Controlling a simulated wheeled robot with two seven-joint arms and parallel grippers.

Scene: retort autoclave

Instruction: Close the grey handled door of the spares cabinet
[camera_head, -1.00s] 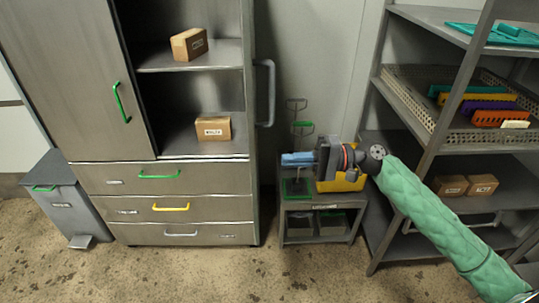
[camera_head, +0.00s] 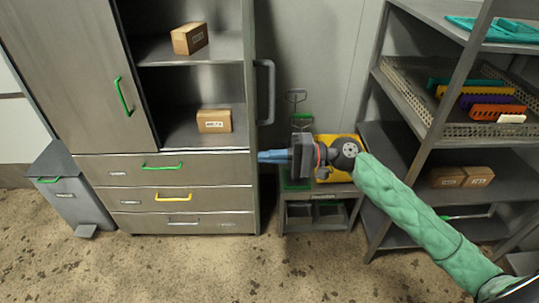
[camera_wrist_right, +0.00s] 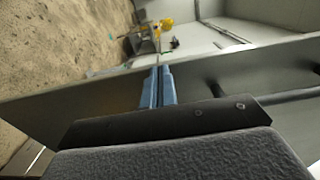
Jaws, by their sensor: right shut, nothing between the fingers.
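The spares cabinet (camera_head: 75,75) stands at the left. Its grey handled door (camera_head: 249,60) stands open, seen almost edge-on, with its grey handle (camera_head: 267,92) on the right side. The opening shows shelves inside. My right gripper (camera_head: 261,156) is shut and empty, its blue fingers pointing left at the cabinet's right side, below the grey handle. In the right wrist view the shut fingers (camera_wrist_right: 159,70) overlap a grey panel with a dark bar (camera_wrist_right: 285,100); I cannot tell whether they touch it. My left gripper is not in view.
A green handled door (camera_head: 95,60) is closed beside the opening, above several drawers. Two boxes sit on the cabinet shelves. A small stand with a yellow bin (camera_head: 345,172) is right of the cabinet. A shelving rack (camera_head: 405,100) stands further right. A grey bin (camera_head: 60,190) is at left.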

